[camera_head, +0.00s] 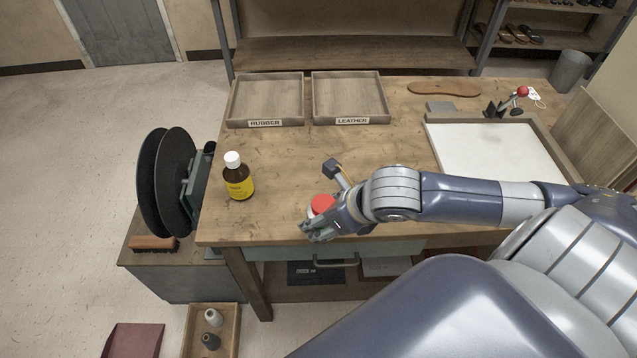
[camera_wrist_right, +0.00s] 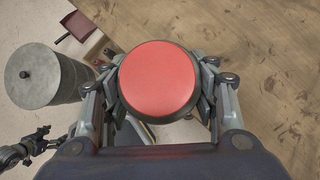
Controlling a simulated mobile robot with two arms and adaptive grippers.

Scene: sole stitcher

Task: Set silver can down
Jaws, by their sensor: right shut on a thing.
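The silver can (camera_head: 321,203) shows mostly as a round red top in the head view, with a little of its side below. In the right wrist view its red top (camera_wrist_right: 158,78) with a dark rim faces the camera. My right gripper (camera_head: 318,229) is shut on the can, with fingers on both sides of it. They are at the front edge of the wooden workbench (camera_head: 290,165). I cannot tell whether the can's base touches the bench. My left gripper is not in view.
A yellow-labelled bottle (camera_head: 238,178) stands left of the gripper. Behind are the RUBBER tray (camera_head: 265,122) and LEATHER tray (camera_head: 352,119), both empty. Dark discs (camera_head: 165,185) stand past the bench's left end. Bare bench lies between bottle, trays and gripper.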

